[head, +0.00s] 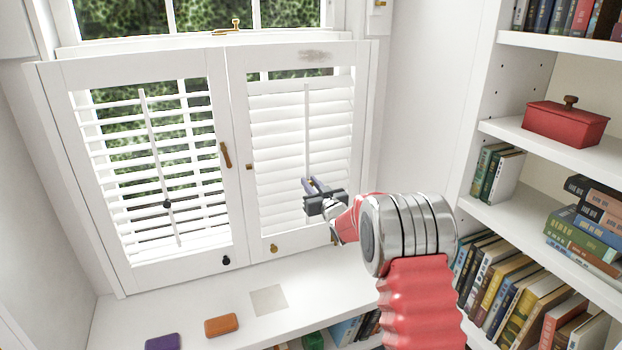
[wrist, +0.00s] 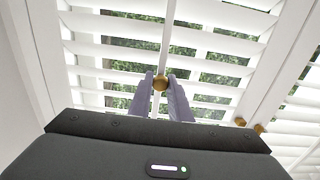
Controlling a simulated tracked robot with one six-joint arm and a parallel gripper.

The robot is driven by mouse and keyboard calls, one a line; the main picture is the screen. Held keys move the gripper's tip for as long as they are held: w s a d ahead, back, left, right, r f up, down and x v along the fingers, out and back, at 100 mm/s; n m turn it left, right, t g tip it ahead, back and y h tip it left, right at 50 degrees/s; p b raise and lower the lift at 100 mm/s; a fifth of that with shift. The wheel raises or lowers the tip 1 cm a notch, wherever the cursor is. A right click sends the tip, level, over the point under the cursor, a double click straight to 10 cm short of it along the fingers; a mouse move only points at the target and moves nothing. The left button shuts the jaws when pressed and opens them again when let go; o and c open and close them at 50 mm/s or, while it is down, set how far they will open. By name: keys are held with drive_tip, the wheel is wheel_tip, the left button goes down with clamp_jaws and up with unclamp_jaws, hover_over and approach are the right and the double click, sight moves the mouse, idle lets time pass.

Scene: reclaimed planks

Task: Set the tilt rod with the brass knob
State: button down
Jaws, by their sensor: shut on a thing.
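The right shutter panel (head: 240,130) has its slats lying nearly shut in the head view, with a thin white tilt rod (head: 307,120) down the middle. In the wrist view, greenery shows between its slats (wrist: 110,50). My gripper (head: 311,184) is at the lower part of this rod. In the wrist view, the brass knob (wrist: 160,83) sits on the rod (wrist: 167,30) between my two fingertips (wrist: 160,86), which are shut on it. In the head view my gripper hides the knob. The left panel's tilt rod (head: 152,140) carries a black knob (head: 167,204), and its slats stand open.
A brown latch (head: 225,155) sits on the left panel's edge. An orange block (head: 221,325), a purple block (head: 162,342) and a pale square (head: 268,299) lie on the sill below. Bookshelves with a red lidded box (head: 565,124) stand at the right.

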drive_tip(key=shift+f, duration=1.4)
drive_tip(key=c, duration=1.6)
unclamp_jaws()
drive_tip(key=v, duration=1.4)
